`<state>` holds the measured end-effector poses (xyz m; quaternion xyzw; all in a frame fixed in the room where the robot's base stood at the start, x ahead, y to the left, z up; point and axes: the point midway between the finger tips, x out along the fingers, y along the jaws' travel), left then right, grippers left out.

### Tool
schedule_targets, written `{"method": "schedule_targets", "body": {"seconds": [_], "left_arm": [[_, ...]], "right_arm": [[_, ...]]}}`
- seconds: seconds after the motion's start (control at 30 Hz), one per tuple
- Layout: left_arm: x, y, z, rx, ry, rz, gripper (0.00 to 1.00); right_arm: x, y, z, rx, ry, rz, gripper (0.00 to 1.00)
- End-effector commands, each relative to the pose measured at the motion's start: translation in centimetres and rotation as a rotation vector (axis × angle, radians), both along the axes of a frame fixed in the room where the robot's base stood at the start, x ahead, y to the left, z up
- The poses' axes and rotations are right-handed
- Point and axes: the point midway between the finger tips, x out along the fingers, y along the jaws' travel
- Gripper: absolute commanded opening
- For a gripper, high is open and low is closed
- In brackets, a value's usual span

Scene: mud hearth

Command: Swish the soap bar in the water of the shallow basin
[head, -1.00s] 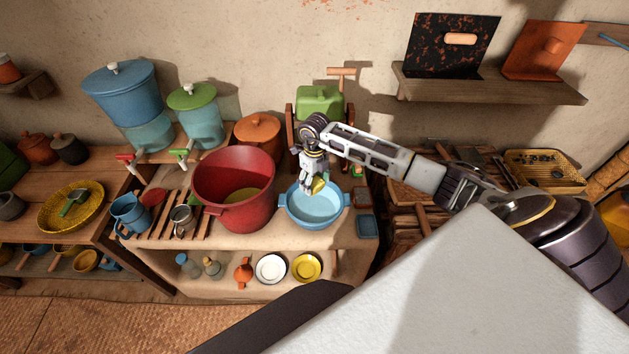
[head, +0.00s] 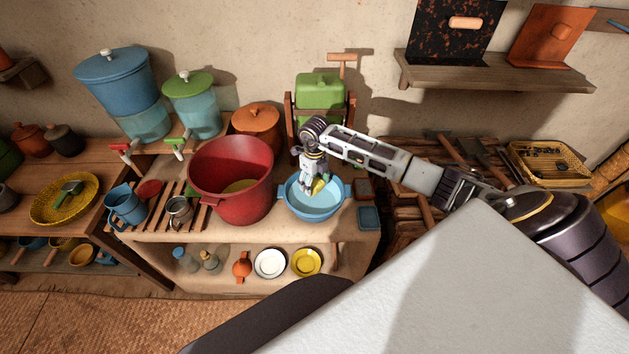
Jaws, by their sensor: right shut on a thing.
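The shallow basin (head: 312,211) is light blue with two side handles and holds pale blue water. It stands on the clay counter, right of the big red pot. My right gripper (head: 316,187) points down over the basin and is shut on the yellow soap bar (head: 320,187). The soap is low inside the basin's outline; I cannot tell how deep it sits in the water. The gripper hides part of the soap and the basin's back rim. My left gripper is not in view.
The red pot (head: 231,183) stands close on the basin's left. A green box-shaped container (head: 320,92) stands behind. Plates (head: 270,263) sit on the shelf below.

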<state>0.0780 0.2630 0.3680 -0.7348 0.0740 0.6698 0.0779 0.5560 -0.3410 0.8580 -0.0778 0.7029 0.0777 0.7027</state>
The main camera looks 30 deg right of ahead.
Motion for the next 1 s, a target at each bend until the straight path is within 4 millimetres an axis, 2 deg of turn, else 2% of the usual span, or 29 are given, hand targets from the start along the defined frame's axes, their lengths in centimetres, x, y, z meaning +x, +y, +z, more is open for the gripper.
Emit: {"method": "schedule_targets", "body": {"seconds": [0.67, 1.0], "left_arm": [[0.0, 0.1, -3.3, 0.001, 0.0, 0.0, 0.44], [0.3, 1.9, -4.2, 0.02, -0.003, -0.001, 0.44]], "right_arm": [[0.0, 0.0, -4.3, 0.0, 0.0, 0.0, 0.42], [0.0, 0.0, -5.6, 0.0, 0.0, 0.0, 0.42]]}}
